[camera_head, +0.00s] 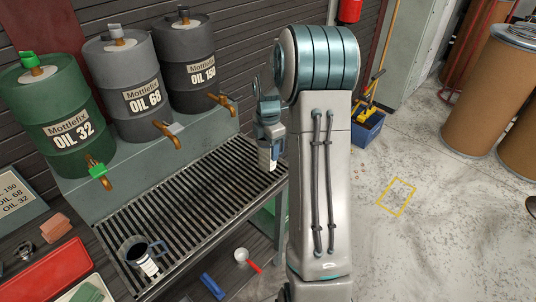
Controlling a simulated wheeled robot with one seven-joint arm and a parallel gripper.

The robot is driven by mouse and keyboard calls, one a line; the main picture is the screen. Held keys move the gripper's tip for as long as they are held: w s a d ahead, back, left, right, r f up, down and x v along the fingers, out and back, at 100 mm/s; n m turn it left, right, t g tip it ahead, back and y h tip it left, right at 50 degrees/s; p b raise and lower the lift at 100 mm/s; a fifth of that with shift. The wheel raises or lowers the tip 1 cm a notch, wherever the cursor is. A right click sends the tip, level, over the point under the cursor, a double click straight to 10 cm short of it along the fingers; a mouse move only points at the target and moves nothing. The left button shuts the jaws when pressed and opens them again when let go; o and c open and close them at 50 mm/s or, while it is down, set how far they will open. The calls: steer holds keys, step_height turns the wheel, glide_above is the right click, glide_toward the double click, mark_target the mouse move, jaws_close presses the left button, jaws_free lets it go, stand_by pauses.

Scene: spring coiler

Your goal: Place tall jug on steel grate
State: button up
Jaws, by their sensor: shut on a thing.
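My gripper (270,132) is over the right end of the steel grate (185,205), shut on a jug (268,158) with a pale label or scale. The jug hangs upright below the jaws, and its upper part is partly hidden by them. I cannot tell whether its base touches the grate. A second dark blue jug (136,250) with a handle and a white scale stands at the grate's near left end. The labels do not show which jug is the tall one.
Green (52,115), grey (125,85) and dark (192,60) oil drums with taps stand behind the grate. A red tray (40,275), a white-and-red tool (245,259) and a blue item (213,286) lie in front. The grate's middle is clear.

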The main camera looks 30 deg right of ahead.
mark_target(268, 156)
steer(key=shift+f+p, duration=0.3)
steer(key=shift+f, duration=1.7)
steer(key=shift+f, duration=0.15)
steer(key=o, duration=1.1)
step_height(268, 156, up, 12)
steer(key=s+a+r+m+t, duration=0.1)
steer(key=s+a+r+m, duration=0.6)
steer(key=s+a+m, duration=0.5)
steer(key=s+m, duration=0.1)
steer(key=s, duration=0.2)
steer(key=s+a+f+m+t, duration=0.1)
steer(key=s+a+m, duration=0.1)
steer(key=s, duration=0.3)
steer(key=s+a+m+t+b, duration=0.1)
steer(key=s+a+m, duration=0.1)
steer(key=s+m, duration=0.2)
steer(key=shift+s+a+f, duration=0.1)
steer(key=shift+s+f, duration=0.25)
steer(key=shift+s, duration=0.25)
